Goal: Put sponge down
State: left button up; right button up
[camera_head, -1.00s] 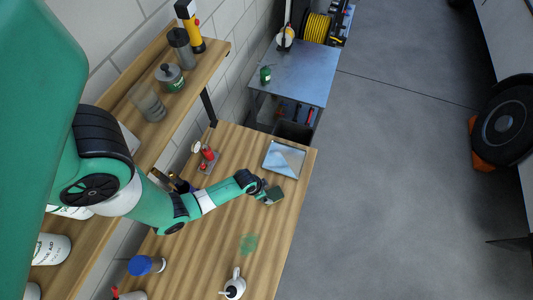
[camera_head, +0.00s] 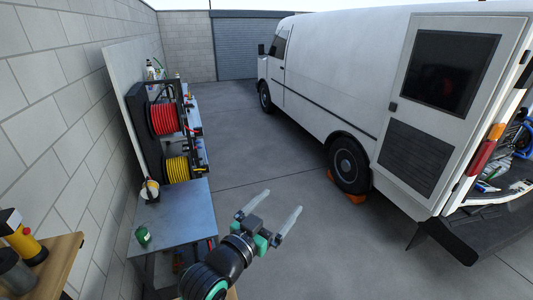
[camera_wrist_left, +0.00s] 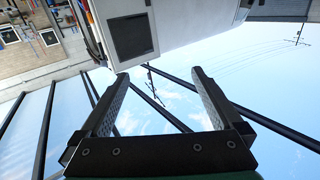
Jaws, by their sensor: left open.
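My left gripper (camera_head: 282,201) is raised in the head view, its two pale fingers wide apart with nothing between them. In the left wrist view the same gripper (camera_wrist_left: 160,74) is open and empty, with sky, dark beams and part of the van behind it. No sponge shows in either current view. My right gripper is not in view.
A metal table (camera_head: 176,214) stands by the left wall, with a green can (camera_head: 143,236) on it. Beyond it are a red hose reel (camera_head: 167,118) and a yellow one (camera_head: 177,169). A white van (camera_head: 345,75) stands right. Open floor lies between.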

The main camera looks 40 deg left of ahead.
pick_arm(q)
jog(key=s+d+r+t+h, duration=0.1)
jog(key=s+d+r+t, duration=0.2)
jog(key=r, duration=0.8)
jog(key=s+d+r+m+t+h, duration=0.1)
jog(key=s+d+r+t, duration=0.2)
jog(key=s+r, duration=0.4)
jog(key=s+d+r+t+h, duration=0.2)
jog(key=s+d+r+t, duration=0.2)
jog(key=r, duration=1)
jog(key=shift+s+r+m, duration=0.3)
jog(key=shift+s+r, duration=0.05)
jog(key=shift+s, duration=0.15)
